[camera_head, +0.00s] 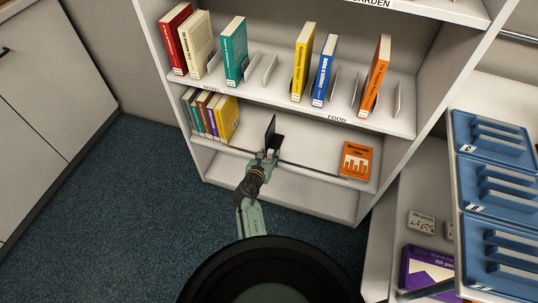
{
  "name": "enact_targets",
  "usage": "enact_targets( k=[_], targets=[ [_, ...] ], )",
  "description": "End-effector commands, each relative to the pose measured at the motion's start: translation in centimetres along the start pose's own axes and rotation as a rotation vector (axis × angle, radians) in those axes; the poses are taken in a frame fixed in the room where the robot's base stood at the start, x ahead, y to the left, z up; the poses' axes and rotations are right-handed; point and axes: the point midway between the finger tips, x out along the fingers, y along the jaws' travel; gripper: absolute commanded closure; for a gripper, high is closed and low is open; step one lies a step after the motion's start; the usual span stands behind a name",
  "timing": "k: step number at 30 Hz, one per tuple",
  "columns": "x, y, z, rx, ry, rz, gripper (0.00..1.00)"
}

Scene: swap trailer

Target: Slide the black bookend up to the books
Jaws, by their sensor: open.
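The black bookend (270,129) stands upright on the lower shelf, near its middle. A row of books (222,115) with blue, brown, purple and yellow spines stands at the left end of the same shelf. A clear gap lies between the yellow book and the bookend. My gripper (268,154) is open at the shelf's front edge, right by the bookend's near side. Whether it touches the bookend, and whether the fingers are around it, I cannot tell.
An orange book (356,160) lies flat at the right of the lower shelf (315,150). The shelf above (290,85) holds several books and grey dividers. Blue trays (492,190) and a purple box (428,270) stand on the right.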

Motion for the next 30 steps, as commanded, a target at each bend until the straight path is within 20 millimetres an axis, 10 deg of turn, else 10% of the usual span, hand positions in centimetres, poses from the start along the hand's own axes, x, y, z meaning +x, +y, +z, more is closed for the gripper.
enact_targets(
  k=[12, 30],
  targets=[
    [0.8, 0.01, 0.04, 0.001, 0.0, 0.0, 0.6],
    [0.78, 0.01, 0.03, 0.001, 0.0, 0.0, 1.0]
  ],
)
